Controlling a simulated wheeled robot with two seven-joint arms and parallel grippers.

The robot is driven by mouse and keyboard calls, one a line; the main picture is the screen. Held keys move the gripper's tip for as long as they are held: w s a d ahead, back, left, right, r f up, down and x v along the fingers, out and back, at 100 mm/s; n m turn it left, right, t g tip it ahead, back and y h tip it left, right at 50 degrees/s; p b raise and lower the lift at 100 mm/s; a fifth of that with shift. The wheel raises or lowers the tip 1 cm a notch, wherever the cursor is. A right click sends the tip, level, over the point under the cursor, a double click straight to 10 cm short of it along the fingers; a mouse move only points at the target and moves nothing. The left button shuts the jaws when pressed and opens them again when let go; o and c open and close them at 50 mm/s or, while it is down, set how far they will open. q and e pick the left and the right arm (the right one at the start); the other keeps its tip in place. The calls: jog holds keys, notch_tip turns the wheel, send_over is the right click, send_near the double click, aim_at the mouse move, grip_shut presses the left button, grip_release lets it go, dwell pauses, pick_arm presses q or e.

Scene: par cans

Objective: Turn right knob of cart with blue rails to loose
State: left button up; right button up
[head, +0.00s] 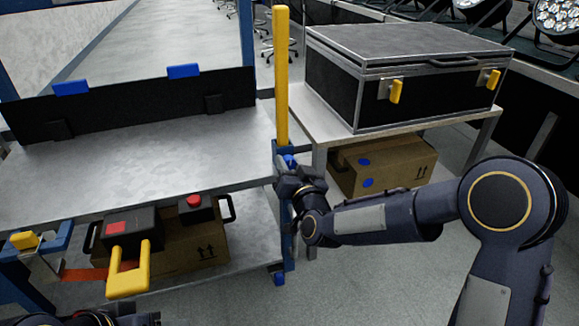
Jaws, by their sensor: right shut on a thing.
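The cart with blue rails (150,155) fills the left side of the head view, with a grey top and blue posts. At its right corner, a yellow upright (282,80) rises from a blue post (284,250). My right gripper (289,175) reaches this post from the right and is shut at the right knob (290,160). Only a little blue shows there. The gripper hides most of the knob, so its turn angle cannot be read. Only dark parts at the bottom left edge may be my left arm; its gripper is not seen.
A black case (400,75) with yellow latches stands on a table (340,130) to the right. A cardboard box (385,165) sits below it. A black and red unit with a yellow handle (128,275) is on the cart's lower left. Open floor lies at lower right.

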jog(key=shift+f, duration=0.15)
dwell(0.3)
jog(key=o, duration=1)
jog(key=p+v, duration=0.1)
jog(key=v, duration=0.7)
jog(key=shift+p, duration=0.3)
